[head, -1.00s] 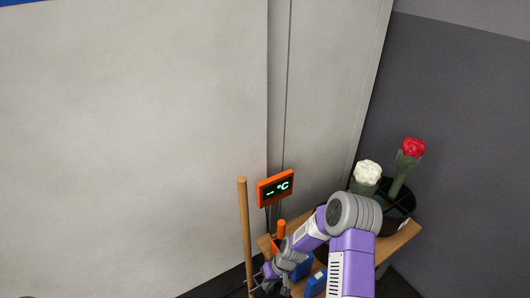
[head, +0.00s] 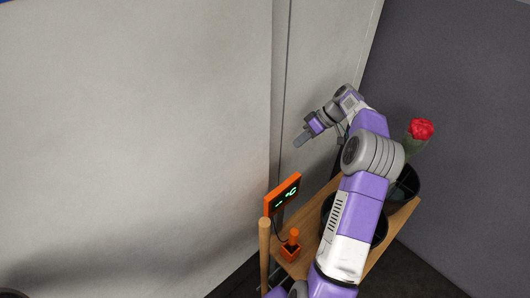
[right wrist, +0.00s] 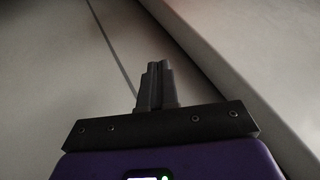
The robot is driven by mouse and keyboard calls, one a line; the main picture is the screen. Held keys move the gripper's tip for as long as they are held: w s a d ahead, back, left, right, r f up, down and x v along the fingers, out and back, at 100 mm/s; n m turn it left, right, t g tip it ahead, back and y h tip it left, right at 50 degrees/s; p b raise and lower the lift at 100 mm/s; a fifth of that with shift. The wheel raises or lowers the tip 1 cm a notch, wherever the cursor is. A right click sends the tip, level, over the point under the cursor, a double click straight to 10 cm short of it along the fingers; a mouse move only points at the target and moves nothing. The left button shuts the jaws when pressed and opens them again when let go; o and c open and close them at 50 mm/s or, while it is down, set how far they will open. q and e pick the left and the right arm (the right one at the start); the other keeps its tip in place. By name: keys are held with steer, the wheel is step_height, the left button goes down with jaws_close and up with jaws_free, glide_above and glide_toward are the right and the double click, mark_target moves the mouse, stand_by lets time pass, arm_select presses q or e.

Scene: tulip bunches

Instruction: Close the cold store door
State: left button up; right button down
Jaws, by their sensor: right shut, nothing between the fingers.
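The cold store door is probably the large pale grey panel (head: 130,130) filling the left of the head view. A dark vertical seam runs along its right side, with a narrower pale panel (head: 325,70) beyond. I cannot tell whether it is fully shut. No handle shows. My right gripper (head: 301,139) is shut and empty, pointing left in front of the narrower panel. In the right wrist view its fingers (right wrist: 157,86) are together, with a pale surface and a dark seam beyond. I cannot tell if they touch it. My left gripper is not in view.
A wooden table (head: 287,228) stands below my right arm. It holds an orange display (head: 284,194), an orange joystick-like device (head: 291,247), and dark buckets, one with a red tulip (head: 420,129). A wooden pole (head: 264,245) stands at its left. A dark grey wall (head: 470,110) is right.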

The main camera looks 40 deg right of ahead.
steer(key=w+a+f+b, duration=0.1)
steer(key=w+a+f, duration=0.1)
steer(key=a+f, duration=0.5)
steer(key=shift+w+a+f+b, duration=0.2)
steer(key=shift+a+f+b, duration=0.15)
steer(key=shift+a, duration=0.6)
